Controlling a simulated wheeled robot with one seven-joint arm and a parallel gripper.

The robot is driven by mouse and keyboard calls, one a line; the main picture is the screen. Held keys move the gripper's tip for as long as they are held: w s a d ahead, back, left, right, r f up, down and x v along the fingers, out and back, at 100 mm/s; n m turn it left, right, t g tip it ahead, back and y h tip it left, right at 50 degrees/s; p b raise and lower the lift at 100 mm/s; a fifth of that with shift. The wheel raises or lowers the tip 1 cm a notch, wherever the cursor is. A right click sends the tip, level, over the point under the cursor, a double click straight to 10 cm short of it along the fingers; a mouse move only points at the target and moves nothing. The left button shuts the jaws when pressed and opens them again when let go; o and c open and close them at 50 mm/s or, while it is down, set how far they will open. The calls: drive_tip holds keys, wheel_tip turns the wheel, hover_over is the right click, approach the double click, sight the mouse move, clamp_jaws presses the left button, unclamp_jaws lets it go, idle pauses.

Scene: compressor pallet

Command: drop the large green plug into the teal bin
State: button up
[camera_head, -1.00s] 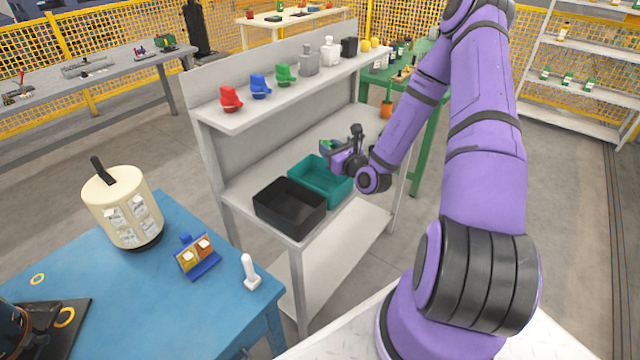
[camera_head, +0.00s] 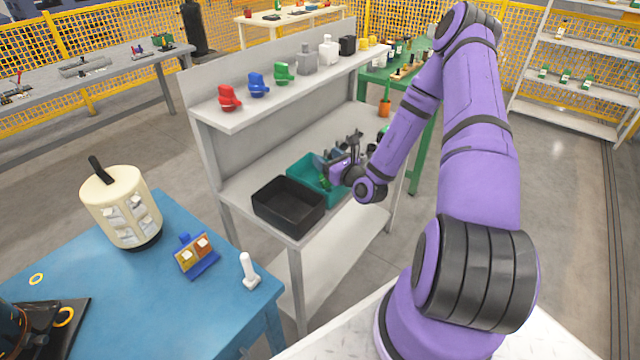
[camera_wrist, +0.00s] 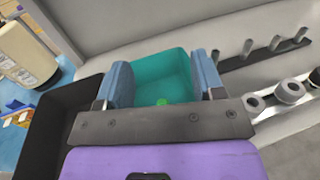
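The teal bin (camera_head: 303,168) stands on the grey bench, next to the black bin. My gripper (camera_head: 328,168) is over the teal bin, tilted down into it. In the wrist view my gripper (camera_wrist: 162,82) has its two blue finger pads wide apart, with the teal bin (camera_wrist: 160,65) between and beyond them. A small part of the green plug (camera_wrist: 162,102) shows low in the gap, touching neither pad. The gripper's body hides the rest. In the head view green also shows below the fingers (camera_head: 325,183); I cannot tell whether it rests on the bin floor.
The black bin (camera_head: 289,206) sits at the left of the teal bin. An upper shelf (camera_head: 240,118) above the bench holds red, blue and green pieces and several bottles. A blue table (camera_head: 190,285) with a cream drum (camera_head: 122,212) stands at the front left.

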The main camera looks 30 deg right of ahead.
drive_tip(key=s, duration=1)
drive_tip(key=shift+s+d, duration=0.4)
drive_tip(key=shift+d, duration=0.05)
